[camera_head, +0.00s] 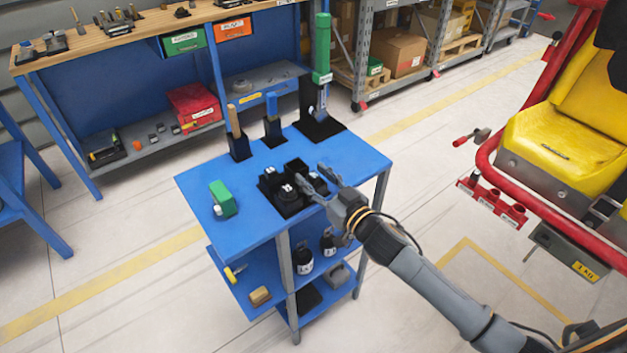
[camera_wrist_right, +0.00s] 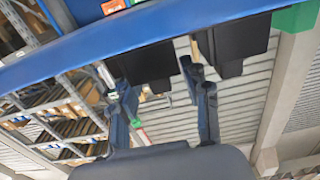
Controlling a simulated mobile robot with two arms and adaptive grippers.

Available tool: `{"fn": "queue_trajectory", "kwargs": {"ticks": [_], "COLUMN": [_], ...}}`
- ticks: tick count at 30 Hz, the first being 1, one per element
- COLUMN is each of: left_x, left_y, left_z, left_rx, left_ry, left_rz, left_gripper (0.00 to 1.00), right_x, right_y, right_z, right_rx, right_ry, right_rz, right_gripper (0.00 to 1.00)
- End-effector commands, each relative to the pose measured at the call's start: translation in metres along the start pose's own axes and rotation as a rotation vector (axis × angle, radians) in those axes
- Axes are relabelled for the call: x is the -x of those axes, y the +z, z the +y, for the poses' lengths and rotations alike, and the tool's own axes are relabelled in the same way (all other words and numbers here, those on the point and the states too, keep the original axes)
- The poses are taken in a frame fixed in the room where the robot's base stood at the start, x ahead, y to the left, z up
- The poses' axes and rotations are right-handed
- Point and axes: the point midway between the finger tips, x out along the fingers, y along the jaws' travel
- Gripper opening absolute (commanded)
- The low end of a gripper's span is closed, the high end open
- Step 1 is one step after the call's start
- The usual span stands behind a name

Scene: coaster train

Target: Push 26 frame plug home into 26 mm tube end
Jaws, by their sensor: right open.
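My right gripper (camera_head: 311,177) is open over the front right part of a blue cart, beside a black tray (camera_head: 268,196). Black plugs sit in the tray, and one with a white label (camera_head: 287,189) shows best. I cannot read which one is the 26. In the right wrist view the two fingers (camera_wrist_right: 155,70) are apart with no part seen between them. A row of short red tube ends with white labels (camera_head: 490,203) is on the red frame at the right. I cannot read their sizes. My left gripper is not in view.
The blue cart top (camera_head: 197,183) also holds a green block (camera_head: 222,198) and upright tools in black holders, including a tall green-handled one (camera_head: 321,48). A yellow seat (camera_head: 570,140) stands at the right. Floor between cart and red frame is clear apart from my arm.

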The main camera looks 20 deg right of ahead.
Motion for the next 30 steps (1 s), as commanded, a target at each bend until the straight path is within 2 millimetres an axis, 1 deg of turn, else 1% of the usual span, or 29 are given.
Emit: {"fn": "queue_trajectory", "kwargs": {"ticks": [3,9,10,11,12,14,15,17,26,30], "left_x": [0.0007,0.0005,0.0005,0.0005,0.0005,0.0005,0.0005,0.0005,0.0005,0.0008], "left_y": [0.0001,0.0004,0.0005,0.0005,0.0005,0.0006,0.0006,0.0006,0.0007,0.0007], "left_z": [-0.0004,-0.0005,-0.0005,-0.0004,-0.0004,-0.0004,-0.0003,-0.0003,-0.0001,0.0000], "left_rx": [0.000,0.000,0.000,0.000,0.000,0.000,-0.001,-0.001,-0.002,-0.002], "left_ry": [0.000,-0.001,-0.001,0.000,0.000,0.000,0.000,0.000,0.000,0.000], "left_rz": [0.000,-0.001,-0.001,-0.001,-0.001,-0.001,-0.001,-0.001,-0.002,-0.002], "left_gripper": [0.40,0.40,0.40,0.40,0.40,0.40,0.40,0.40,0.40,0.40], "right_x": [-0.0066,-0.0068,-0.0068,-0.0067,-0.0067,-0.0066,-0.0066,-0.0066,-0.0065,-0.0067], "right_y": [-0.0002,0.0003,0.0002,0.0002,0.0002,0.0001,0.0001,0.0001,-0.0005,-0.0061], "right_z": [-0.0005,-0.0005,-0.0005,-0.0004,-0.0004,-0.0004,-0.0003,-0.0003,-0.0003,-0.0001], "right_rx": [0.000,0.000,0.000,0.000,0.000,0.000,0.000,0.000,0.001,0.001], "right_ry": [-0.001,-0.001,-0.001,-0.001,-0.001,-0.001,-0.001,-0.001,-0.001,-0.001], "right_rz": [0.000,-0.001,0.000,0.000,0.000,0.000,0.000,0.000,0.000,0.001], "right_gripper": [0.47,0.47,0.45,0.39,0.31,0.19,0.10,0.00,0.00,0.00]}}
